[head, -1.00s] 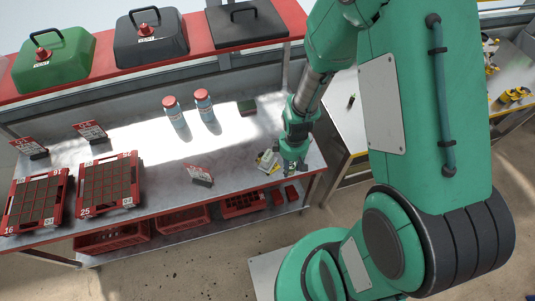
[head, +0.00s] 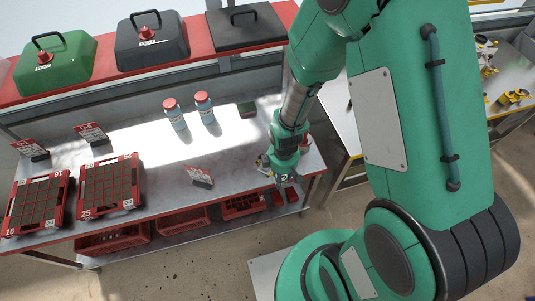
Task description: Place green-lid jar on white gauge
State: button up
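My gripper (head: 283,178) hangs at the right front part of the steel bench, pointing down. Its fingers are small and partly hidden by my wrist, so I cannot tell whether they are open or hold anything. A small white and yellow item (head: 262,163) shows just left of the gripper, partly hidden behind it; I cannot tell whether it is the white gauge. I cannot make out a green-lid jar. Two pale jars with red lids, the left one (head: 175,117) and the right one (head: 205,108), stand upright at the back middle of the bench.
Two red-framed trays, one (head: 66,210) and another (head: 137,195), lie at the bench's left. A small sign (head: 199,176) stands near the front edge. A dark green flat block (head: 247,110) lies at the back right. Lidded boxes stand on the red shelf (head: 100,85).

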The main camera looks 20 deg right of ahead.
jog(key=w, duration=0.5)
jog(key=w+f, duration=0.1)
jog(key=w, duration=0.9)
jog(key=shift+w+a+f, duration=0.15)
jog(key=shift+a+f, duration=0.05)
jog(key=shift+a, duration=0.2)
jog(key=shift+f, duration=0.15)
jog(key=shift+f, duration=1.6)
jog(key=shift+f, duration=0.2)
jog(key=o, duration=1.2)
jog(key=shift+r, duration=0.15)
notch_tip(320, 180, up, 12)
